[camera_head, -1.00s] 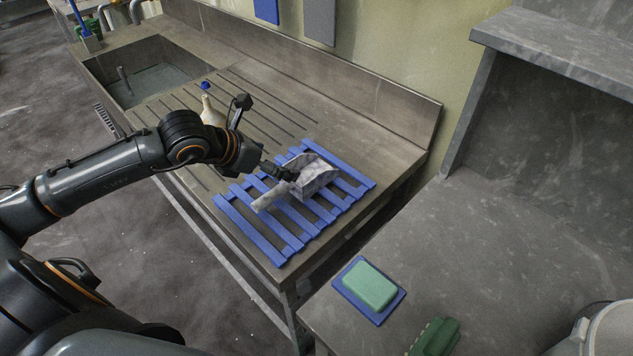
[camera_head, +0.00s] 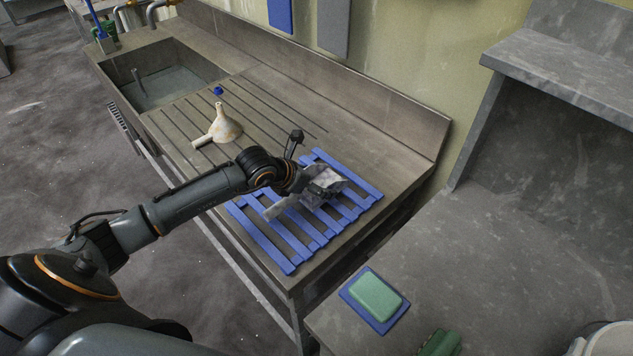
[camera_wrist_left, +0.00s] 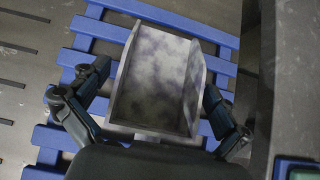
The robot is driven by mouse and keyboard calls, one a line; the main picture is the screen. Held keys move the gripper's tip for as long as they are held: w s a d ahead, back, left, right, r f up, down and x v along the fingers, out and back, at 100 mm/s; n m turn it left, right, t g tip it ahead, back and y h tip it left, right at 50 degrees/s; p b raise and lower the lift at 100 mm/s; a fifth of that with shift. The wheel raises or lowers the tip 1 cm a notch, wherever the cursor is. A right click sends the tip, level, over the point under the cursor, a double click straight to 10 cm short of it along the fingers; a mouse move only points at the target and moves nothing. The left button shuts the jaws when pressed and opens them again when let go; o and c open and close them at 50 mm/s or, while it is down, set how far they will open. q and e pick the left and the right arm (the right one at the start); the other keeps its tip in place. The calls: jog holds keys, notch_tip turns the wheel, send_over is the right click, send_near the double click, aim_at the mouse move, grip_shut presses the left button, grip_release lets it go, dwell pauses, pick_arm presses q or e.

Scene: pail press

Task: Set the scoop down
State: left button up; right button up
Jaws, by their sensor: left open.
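The scoop (camera_head: 328,178) is a grey-white, mottled open pan with a handle (camera_head: 276,208). It lies on the blue slatted rack (camera_head: 270,245) on the metal drainboard. My left gripper (camera_head: 318,190) is low over the scoop and partly hides it in the head view. In the left wrist view the scoop (camera_wrist_left: 158,80) lies between the spread fingers of the left gripper (camera_wrist_left: 156,88), over the blue slats (camera_wrist_left: 48,138). The fingers are open, one on each side of the pan; I cannot tell whether they touch it. My right gripper is not in view.
A cream funnel (camera_head: 226,126) and a small blue cap (camera_head: 218,91) are on the drainboard, near the sink (camera_head: 165,85). A green sponge (camera_head: 376,297) sits on a blue tray on the right counter. A pale pail (camera_head: 597,342) shows at the lower right edge.

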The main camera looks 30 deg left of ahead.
aim_at(304, 195)
pick_arm(q)
jog(key=shift+w+d+f, duration=0.1)
jog(key=shift+w+f, duration=0.1)
jog(key=shift+f, duration=0.1)
jog(key=c, duration=1.3)
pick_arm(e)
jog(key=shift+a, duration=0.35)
pick_arm(q)
jog(key=shift+o, duration=0.2)
jog(key=shift+r, duration=0.15)
jog(key=shift+r, duration=0.3)
notch_tip(304, 195, up, 2)
jog(key=shift+r+b, duration=0.1)
jog(key=shift+b, duration=0.8)
jog(key=v, duration=0.2)
jog(key=d+b+v, duration=0.1)
jog(key=v, duration=0.5)
jog(key=shift+d+r, duration=0.2)
jog(key=shift+r, duration=0.05)
jog(key=s+r+b, duration=0.4)
jog(key=s, duration=0.4)
jog(key=shift+s+a, duration=0.2)
jog(key=shift+s, duration=0.15)
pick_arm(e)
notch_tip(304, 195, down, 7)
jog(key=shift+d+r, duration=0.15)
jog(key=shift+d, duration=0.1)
